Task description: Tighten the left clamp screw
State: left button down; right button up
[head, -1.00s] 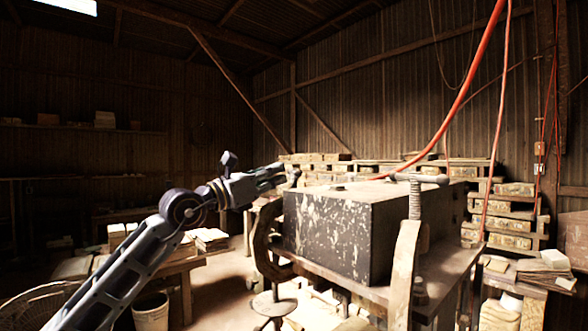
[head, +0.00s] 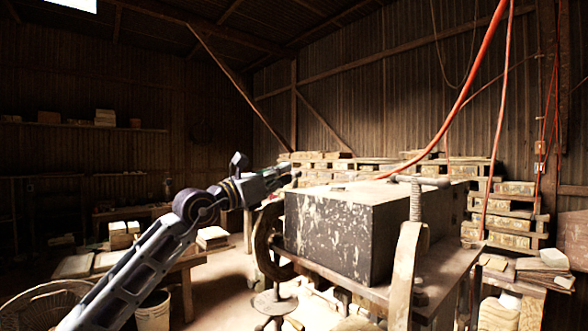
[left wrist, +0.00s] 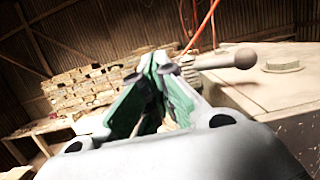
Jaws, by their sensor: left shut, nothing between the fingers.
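The left clamp (head: 263,240) is a rusty C-shaped frame on the left edge of the dark speckled box (head: 335,230). My left gripper (head: 288,173) is at the top of this clamp and covers most of its screw in the head view. In the left wrist view a screw handle bar with a ball end (left wrist: 245,58) sticks out to the right, just beyond the fingertips. My left gripper's green-lined fingers (left wrist: 163,66) are shut with nothing between them. Whether they touch the bar I cannot tell. My right gripper is not in view.
A second clamp (head: 405,265) with an upright screw and T-bar stands at the box's right front. A red hose (head: 462,95) hangs over the box. Stacked crates (head: 510,223) stand behind. A bucket (head: 152,312) and low bench are at the left.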

pick_arm(q)
jog(key=shift+w+d, duration=0.2)
jog(key=shift+d, duration=0.05)
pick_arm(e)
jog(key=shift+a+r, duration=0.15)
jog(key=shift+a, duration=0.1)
pick_arm(q)
jog(key=shift+d, duration=0.1)
jog(key=shift+w+d, duration=0.15)
jog(key=shift+w, duration=0.1)
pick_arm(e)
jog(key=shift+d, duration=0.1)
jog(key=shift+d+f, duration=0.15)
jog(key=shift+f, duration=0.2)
pick_arm(q)
jog(key=shift+s+a+b, duration=0.35)
jog(key=shift+s+a, duration=0.05)
jog(key=shift+a, duration=0.1)
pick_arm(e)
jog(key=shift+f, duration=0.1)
